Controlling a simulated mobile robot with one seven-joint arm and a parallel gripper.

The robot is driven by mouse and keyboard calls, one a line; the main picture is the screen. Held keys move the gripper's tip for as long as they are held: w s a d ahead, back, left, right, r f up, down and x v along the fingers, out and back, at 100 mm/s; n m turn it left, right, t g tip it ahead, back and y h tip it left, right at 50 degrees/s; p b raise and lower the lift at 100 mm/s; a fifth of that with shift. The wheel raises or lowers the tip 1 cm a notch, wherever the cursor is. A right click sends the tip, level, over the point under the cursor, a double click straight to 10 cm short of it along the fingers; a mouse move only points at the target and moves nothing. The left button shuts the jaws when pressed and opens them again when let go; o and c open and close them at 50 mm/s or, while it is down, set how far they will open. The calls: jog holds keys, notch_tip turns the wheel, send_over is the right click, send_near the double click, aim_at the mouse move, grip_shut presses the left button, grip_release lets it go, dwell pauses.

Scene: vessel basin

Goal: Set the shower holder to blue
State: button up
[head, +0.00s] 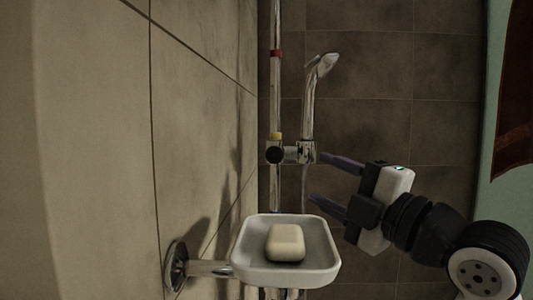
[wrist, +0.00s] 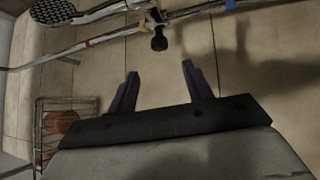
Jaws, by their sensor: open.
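The shower holder (head: 304,152) with its dark round knob (head: 274,155) sits on the chrome rail (head: 276,95), right by the yellow band (head: 276,135). The red band (head: 276,53) is higher up, and the blue band (head: 275,211) is lower, partly behind the soap dish. The holder carries the hand shower (head: 322,64) upright. My gripper (head: 317,178) is open and empty, right of and slightly below the holder in the head view. In the wrist view, the knob (wrist: 159,41) shows beyond the gap between my open fingertips (wrist: 160,70); the blue band (wrist: 230,5) is at the top.
A white soap dish (head: 248,268) with a cream soap bar (head: 285,242) juts from the left wall below the holder. A wire basket (wrist: 62,128) with a reddish-brown item is at left in the wrist view. A red and green panel stands at the right edge.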

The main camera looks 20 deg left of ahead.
aim_at(278, 155)
jog(key=p+x, duration=0.4)
jog(key=x, duration=0.8)
jog(key=shift+r, duration=0.15)
jog(key=shift+w+a+p, duration=0.25)
jog(key=shift+a+p, duration=0.05)
jog(key=shift+a, duration=0.15)
grip_shut()
